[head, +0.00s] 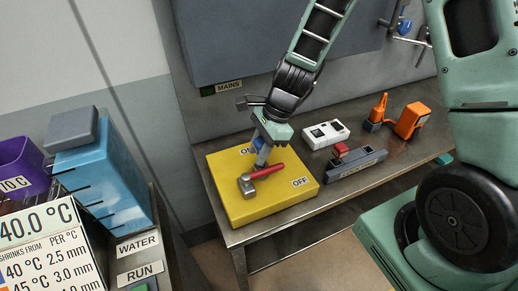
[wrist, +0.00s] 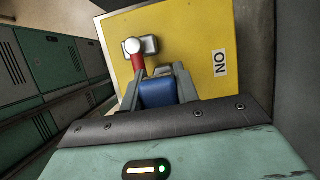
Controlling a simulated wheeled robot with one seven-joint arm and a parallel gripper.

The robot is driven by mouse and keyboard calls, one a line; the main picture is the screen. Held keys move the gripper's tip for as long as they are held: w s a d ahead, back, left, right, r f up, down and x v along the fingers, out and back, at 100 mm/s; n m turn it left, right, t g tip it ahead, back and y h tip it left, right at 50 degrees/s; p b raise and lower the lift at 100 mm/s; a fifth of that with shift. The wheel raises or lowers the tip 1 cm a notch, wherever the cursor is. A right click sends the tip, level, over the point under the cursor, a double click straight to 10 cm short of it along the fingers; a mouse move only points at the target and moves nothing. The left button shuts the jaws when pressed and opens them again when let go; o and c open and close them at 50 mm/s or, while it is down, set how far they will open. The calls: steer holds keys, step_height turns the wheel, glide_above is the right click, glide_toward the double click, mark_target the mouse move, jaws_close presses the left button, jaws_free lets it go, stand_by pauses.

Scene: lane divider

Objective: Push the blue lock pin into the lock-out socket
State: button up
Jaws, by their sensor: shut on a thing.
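My gripper (head: 262,158) is over the yellow switch box (head: 225,205), just behind the red-handled lever (head: 268,171). It is shut on the blue lock pin (wrist: 158,92), which sits between the two fingers in the wrist view. A little blue also shows at the fingers in the head view. In the wrist view the lever's metal hub (wrist: 133,46) and red handle lie just beyond the pin, on the yellow face. The lever points toward the OFF label (head: 300,182); the ON label is partly covered by my arm. I cannot make out the lock-out socket or the pin's tip.
The box stands on a metal bench (head: 345,185). To its right are a white device (head: 325,134), a grey block with a red part (head: 356,163) and orange tools (head: 410,120). A grey MAINS cabinet (head: 265,45) hangs behind. A blue WATER unit (head: 100,180) is left.

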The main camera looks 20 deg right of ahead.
steer(key=shift+r+p, duration=0.5)
steer(key=shift+r, duration=0.2)
stand_by(1.4)
steer(key=shift+f+b, duration=0.95)
steer(key=shift+f, duration=0.45)
steer(key=o, duration=1.1)
steer(key=shift+s, duration=0.1)
steer(key=v, duration=1.7)
steer(key=shift+r+b, duration=0.35)
steer(key=shift+b, duration=0.05)
